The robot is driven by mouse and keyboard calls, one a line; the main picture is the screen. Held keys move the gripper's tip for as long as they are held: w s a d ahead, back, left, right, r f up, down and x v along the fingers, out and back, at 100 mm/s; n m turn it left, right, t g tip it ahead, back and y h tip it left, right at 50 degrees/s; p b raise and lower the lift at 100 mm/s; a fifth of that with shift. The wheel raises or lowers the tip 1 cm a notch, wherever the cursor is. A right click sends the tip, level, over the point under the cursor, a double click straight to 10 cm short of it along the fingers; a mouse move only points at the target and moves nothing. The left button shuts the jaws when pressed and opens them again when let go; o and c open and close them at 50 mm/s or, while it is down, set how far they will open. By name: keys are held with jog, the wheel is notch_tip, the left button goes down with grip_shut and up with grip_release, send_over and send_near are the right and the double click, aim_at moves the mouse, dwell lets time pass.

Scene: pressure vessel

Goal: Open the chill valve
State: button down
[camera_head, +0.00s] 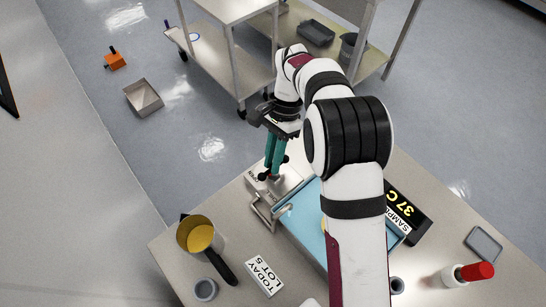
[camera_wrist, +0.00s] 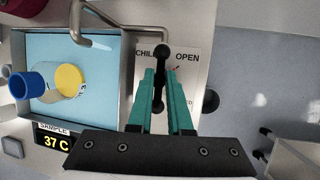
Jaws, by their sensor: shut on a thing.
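The chill valve's black handle (camera_wrist: 162,51) is a bar with rounded ends in the wrist view. It lies along the fingers' direction, over a pale plate (camera_wrist: 186,85) lettered "CHILL" and "OPEN". My gripper (camera_wrist: 160,73) has its teal fingers shut on the handle, one on each side. In the head view, my gripper (camera_head: 274,173) reaches down to the valve at the table's back edge, and a dark knob of the handle (camera_head: 286,158) shows beside the fingertips. The fingers and gripper body hide part of the plate and its lettering.
A blue-lined basin (camera_wrist: 100,45) with a bent metal spout (camera_wrist: 98,14) adjoins the valve. A "37 C" display (camera_head: 405,206) and a yellow-filled pan (camera_head: 200,238) stand nearby.

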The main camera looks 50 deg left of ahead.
jog(key=c, duration=0.8)
grip_release()
jog(key=shift+c, duration=0.2)
jog(key=v, duration=1.2)
